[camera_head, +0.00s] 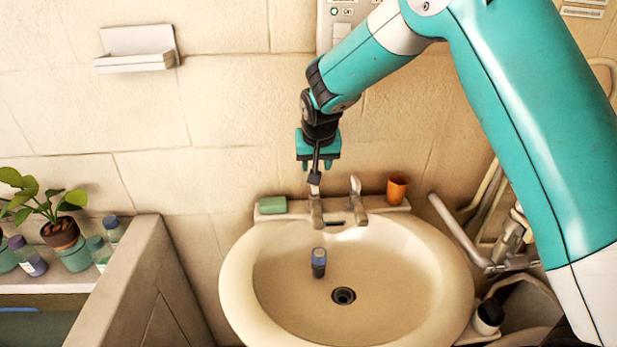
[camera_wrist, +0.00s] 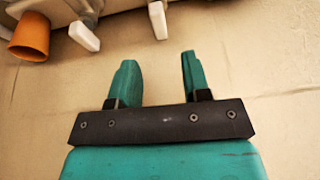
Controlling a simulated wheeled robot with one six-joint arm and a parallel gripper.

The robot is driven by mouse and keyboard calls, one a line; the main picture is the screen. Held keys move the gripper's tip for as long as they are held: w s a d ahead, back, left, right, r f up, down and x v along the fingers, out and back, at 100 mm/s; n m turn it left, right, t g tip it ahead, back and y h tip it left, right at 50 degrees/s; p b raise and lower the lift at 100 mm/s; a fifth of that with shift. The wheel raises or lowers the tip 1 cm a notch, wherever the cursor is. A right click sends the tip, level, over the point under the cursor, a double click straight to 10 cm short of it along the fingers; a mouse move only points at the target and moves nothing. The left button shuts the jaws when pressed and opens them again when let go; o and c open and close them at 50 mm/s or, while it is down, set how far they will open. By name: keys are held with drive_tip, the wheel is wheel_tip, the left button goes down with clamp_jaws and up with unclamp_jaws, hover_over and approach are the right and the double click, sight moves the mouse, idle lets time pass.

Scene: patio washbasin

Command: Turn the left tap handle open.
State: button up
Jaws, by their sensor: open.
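The left tap handle (camera_head: 314,190) is a pale lever on a metal tap at the back rim of the basin, just below my gripper in the head view. My gripper (camera_head: 318,165) has teal fingers and points down. In the wrist view my gripper (camera_wrist: 157,62) is open, with nothing between its fingers. The left tap handle (camera_wrist: 158,20) shows there beyond the fingertips, roughly in line with the gap and apart from them. The right tap handle (camera_head: 355,186) stands to the right; it also shows in the wrist view (camera_wrist: 84,36), left of the gap.
A green soap bar (camera_head: 273,205) lies on the rim left of the taps. An orange cup (camera_head: 397,190) stands right of them. A small dark-and-blue object (camera_head: 319,262) is in the basin (camera_head: 240,285) near the drain. The wall is close behind my gripper.

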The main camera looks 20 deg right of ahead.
sight(314, 188)
drive_tip(key=p+x, duration=0.1)
drive_tip(key=x, duration=0.7)
